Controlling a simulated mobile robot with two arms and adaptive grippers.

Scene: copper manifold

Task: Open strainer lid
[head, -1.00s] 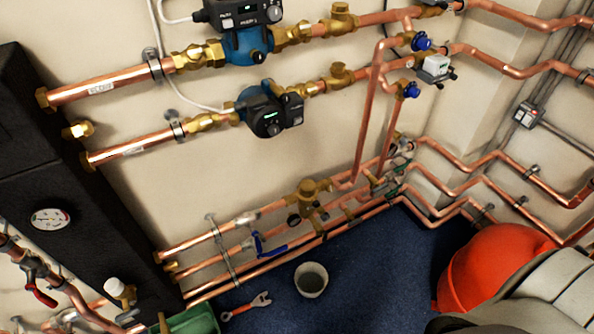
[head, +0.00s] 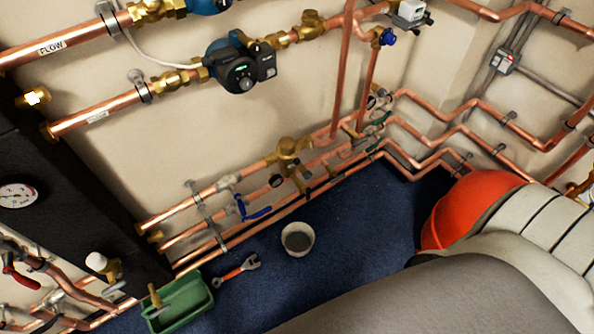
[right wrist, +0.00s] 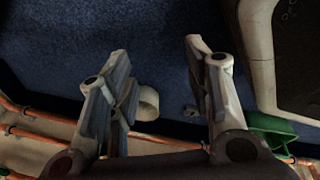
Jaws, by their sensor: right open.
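Brass fittings sit on the lower copper pipes near the floor in the head view, among them a bulky brass body (head: 290,152). I cannot tell for sure which fitting is the strainer or make out its lid. My right gripper (right wrist: 155,48) is open and empty in the right wrist view, its two fingers spread above the blue floor. It is apart from the pipes, which show low in that view. A white cup (head: 297,240) stands on the floor; it also shows beyond the fingers in the right wrist view (right wrist: 148,103). My left gripper is not in view.
A red-handled wrench (head: 240,268) lies on the floor beside a green tray (head: 207,300) holding a brass-coloured item. A blue-handled valve (head: 250,210) sits on the low pipes. A red rounded object (head: 465,208) is at the right.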

